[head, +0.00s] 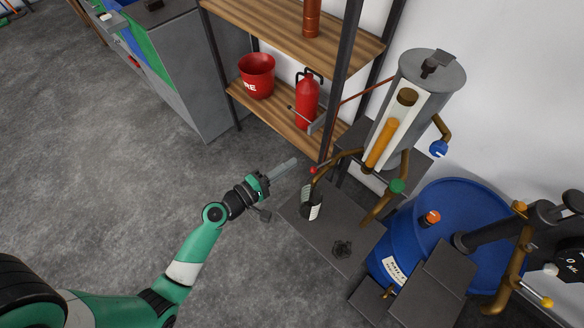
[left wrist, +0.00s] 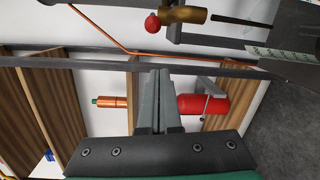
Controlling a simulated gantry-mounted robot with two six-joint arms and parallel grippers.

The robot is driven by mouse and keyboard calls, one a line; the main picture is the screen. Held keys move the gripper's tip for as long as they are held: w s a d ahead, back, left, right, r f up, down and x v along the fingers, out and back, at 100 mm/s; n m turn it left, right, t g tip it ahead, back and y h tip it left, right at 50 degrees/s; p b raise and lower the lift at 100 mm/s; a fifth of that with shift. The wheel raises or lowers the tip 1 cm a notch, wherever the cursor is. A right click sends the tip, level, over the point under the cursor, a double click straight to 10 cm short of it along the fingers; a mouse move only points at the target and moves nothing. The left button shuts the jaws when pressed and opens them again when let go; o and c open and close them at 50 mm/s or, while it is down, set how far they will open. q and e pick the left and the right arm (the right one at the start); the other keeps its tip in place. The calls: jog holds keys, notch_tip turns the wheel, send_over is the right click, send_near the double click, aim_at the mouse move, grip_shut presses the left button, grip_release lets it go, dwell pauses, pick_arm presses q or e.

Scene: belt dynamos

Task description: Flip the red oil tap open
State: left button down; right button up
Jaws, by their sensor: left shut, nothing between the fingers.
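The red oil tap (head: 313,170) is a small red knob at the end of a curved brass pipe on the dark stand. In the left wrist view the red knob (left wrist: 152,25) and its brass body (left wrist: 183,15) show near the top edge. My left gripper (head: 295,161) is shut and empty, with its fingertips just left of the red knob in the head view. In the left wrist view its closed fingers (left wrist: 160,75) point toward the top, apart from the knob in the picture. My right gripper is not in view.
A labelled cup (head: 311,211) sits below the brass spout. Behind are a wooden shelf (head: 275,123) with a red bucket (head: 257,75) and a red extinguisher (head: 307,98). A tall grey cylinder (head: 430,70) and blue barrel (head: 470,210) stand right. Floor at left is clear.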

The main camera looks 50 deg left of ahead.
pick_arm(q)
jog(key=s+d+p, duration=0.1)
jog(key=s+d, duration=0.6)
jog(key=shift+d+r+p, duration=0.15)
jog(key=shift+r+p, duration=0.15)
jog(key=shift+r, duration=0.05)
